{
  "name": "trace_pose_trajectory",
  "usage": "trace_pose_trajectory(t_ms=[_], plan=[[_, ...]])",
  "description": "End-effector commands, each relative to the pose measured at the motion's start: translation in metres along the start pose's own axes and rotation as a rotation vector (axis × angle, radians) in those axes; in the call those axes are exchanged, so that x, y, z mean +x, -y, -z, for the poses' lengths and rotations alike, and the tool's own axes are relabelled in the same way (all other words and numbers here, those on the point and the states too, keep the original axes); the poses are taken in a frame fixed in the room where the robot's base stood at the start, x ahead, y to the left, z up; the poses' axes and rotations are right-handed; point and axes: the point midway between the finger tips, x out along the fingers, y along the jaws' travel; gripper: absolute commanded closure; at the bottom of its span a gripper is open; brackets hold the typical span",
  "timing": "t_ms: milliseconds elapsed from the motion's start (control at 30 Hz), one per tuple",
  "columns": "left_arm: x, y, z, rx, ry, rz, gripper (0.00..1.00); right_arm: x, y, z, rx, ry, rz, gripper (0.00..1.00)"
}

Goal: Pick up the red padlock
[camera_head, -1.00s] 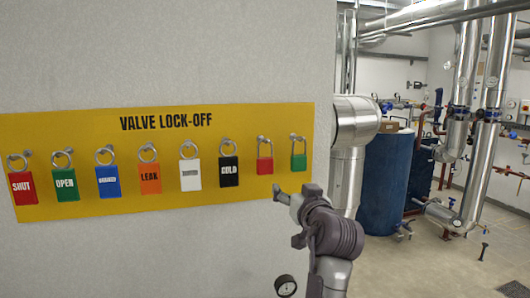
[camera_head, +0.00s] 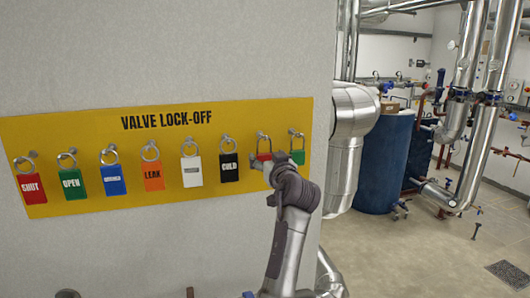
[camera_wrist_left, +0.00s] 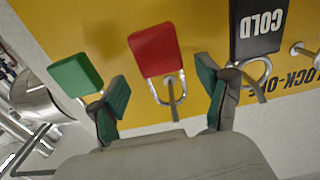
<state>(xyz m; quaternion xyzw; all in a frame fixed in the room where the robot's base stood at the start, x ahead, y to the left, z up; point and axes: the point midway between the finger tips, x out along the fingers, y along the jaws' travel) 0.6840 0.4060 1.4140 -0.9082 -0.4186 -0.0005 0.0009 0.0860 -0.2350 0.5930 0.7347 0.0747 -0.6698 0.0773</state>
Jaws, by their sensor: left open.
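The red padlock (camera_head: 264,156) hangs by its shackle from a peg on the yellow board, its lower part hidden behind my gripper in the head view. In the left wrist view the red padlock (camera_wrist_left: 155,50) shows whole, upside down. My left gripper (camera_head: 258,168) is in front of the board at this padlock. In the wrist view its two green-padded fingers (camera_wrist_left: 163,100) are open, one on each side of the shackle and peg, with nothing held. Whether they touch it, I cannot tell. My right gripper is not in view.
The green padlock (camera_wrist_left: 76,75) hangs close beside one finger, and the black COLD padlock (camera_wrist_left: 257,30) close beside the other. More tagged padlocks hang in a row to the left on the yellow board (camera_head: 100,130). Insulated pipes (camera_head: 350,130) and a blue tank (camera_head: 385,165) stand to the right.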

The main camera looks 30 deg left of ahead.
Motion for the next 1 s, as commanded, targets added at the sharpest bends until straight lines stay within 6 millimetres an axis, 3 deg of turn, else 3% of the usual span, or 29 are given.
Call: trace_pose_trajectory(t_ms=[33,100,467,867,1000], plan=[[0.008,0.003,0.008,0.004,0.002,0.003,0.23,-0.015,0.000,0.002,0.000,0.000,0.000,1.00],[0.018,0.002,0.006,0.004,0.001,0.002,0.23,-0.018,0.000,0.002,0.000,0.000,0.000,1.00],[0.027,0.001,0.001,0.000,0.001,0.000,0.25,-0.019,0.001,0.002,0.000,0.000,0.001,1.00],[0.026,0.001,0.001,0.000,0.001,0.000,0.90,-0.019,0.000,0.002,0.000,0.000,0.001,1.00],[0.026,0.001,0.001,0.000,0.000,0.000,0.91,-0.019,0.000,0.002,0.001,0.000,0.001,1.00]])
